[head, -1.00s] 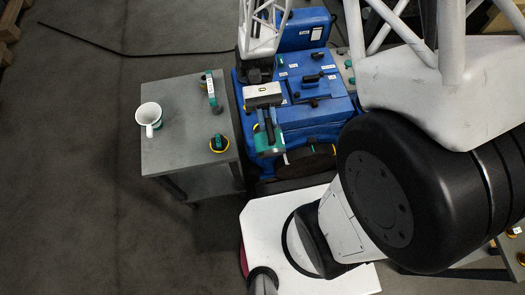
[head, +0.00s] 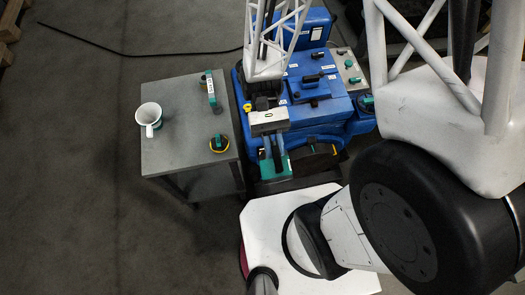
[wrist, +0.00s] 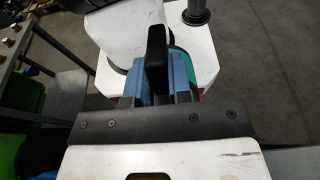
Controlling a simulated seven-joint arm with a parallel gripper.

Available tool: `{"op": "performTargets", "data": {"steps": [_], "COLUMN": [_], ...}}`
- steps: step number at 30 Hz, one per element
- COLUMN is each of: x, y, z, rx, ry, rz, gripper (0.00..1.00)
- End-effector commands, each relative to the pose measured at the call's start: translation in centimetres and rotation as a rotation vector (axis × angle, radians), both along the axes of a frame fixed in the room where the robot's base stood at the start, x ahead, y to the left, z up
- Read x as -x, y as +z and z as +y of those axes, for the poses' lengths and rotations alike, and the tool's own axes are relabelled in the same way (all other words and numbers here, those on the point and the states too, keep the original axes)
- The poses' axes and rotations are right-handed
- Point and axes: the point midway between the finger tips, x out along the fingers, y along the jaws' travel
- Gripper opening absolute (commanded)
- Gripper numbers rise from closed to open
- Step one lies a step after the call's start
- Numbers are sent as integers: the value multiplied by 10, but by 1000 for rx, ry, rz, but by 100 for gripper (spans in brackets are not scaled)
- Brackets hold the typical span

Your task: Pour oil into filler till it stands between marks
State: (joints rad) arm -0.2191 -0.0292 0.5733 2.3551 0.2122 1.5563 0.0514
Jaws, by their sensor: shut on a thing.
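My gripper (head: 270,148) is shut on a teal thing with a black handle, perhaps the oil container (head: 275,166). It is over the near left side of the blue engine (head: 318,85). In the wrist view, the blue fingers (wrist: 160,80) clasp the black handle (wrist: 156,48), and part of the teal body (wrist: 183,62) shows beyond. Its spout and any oil are hidden. I cannot make out the filler opening or the level marks.
A grey side table (head: 180,155) stands left of the engine. A grey panel (head: 349,68) with teal-and-black parts lies right of the engine. My white base is in front.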

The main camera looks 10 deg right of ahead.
Motion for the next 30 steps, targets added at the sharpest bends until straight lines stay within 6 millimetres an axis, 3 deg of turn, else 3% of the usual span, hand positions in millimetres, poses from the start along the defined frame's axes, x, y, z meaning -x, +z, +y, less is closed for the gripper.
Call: {"op": "performTargets", "data": {"steps": [14, 30], "x": [3, 26], "y": [-1, -25], "z": [0, 0], "rx": [0, 0], "ry": [0, 0], "rz": [-15, -221], "gripper": [0, 0]}}
